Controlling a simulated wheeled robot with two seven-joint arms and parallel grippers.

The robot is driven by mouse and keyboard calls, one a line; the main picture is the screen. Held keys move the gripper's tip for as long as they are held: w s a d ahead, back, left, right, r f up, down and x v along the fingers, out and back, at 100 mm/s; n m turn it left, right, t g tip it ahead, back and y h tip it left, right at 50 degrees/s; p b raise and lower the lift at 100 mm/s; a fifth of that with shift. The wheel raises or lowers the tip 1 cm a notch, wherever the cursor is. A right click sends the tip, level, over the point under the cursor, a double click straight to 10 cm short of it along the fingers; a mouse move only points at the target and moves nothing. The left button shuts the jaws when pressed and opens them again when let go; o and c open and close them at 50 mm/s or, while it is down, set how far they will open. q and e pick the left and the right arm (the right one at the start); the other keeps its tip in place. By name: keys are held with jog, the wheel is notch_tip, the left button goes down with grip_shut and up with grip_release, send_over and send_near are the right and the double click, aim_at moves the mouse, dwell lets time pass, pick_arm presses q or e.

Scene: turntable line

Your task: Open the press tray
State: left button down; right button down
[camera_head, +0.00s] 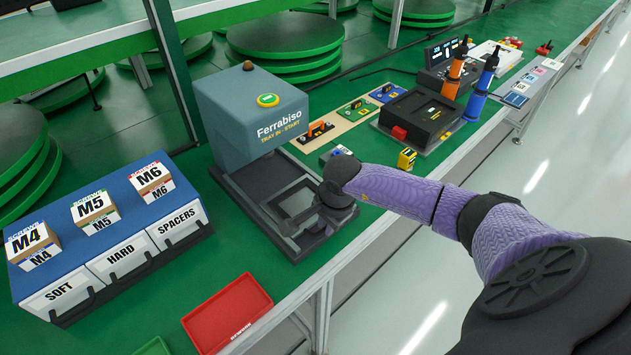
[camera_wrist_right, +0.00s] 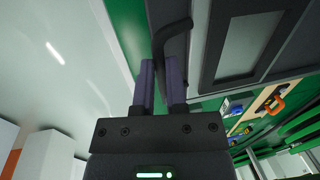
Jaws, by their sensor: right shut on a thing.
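The press (camera_head: 255,115) is a blue-grey housing marked Ferrabiso with a green button on top. Its dark press tray (camera_head: 262,196), with a paler recessed plate, lies low at the front of the housing; it also shows in the right wrist view (camera_wrist_right: 207,70). My right gripper (camera_head: 291,227) is at the tray's front edge. In the right wrist view its purple-grey fingers (camera_wrist_right: 163,82) are shut on the bent dark tray handle (camera_wrist_right: 172,38). The arm hides part of the tray's right side in the head view. My left gripper is not in view.
A blue bin rack (camera_head: 150,215) with screw boxes stands left of the press. A red tray (camera_head: 228,312) lies at the front edge. Fixtures, a black station (camera_head: 420,115) and two screwdrivers (camera_head: 478,90) stand to the right. Open floor lies in front of the bench.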

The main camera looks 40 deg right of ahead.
jog(key=shift+s+r, duration=0.1)
jog(key=shift+s, duration=0.4)
jog(key=c, duration=0.7)
grip_release()
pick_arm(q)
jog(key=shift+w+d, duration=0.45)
pick_arm(e)
jog(key=shift+o, duration=0.2)
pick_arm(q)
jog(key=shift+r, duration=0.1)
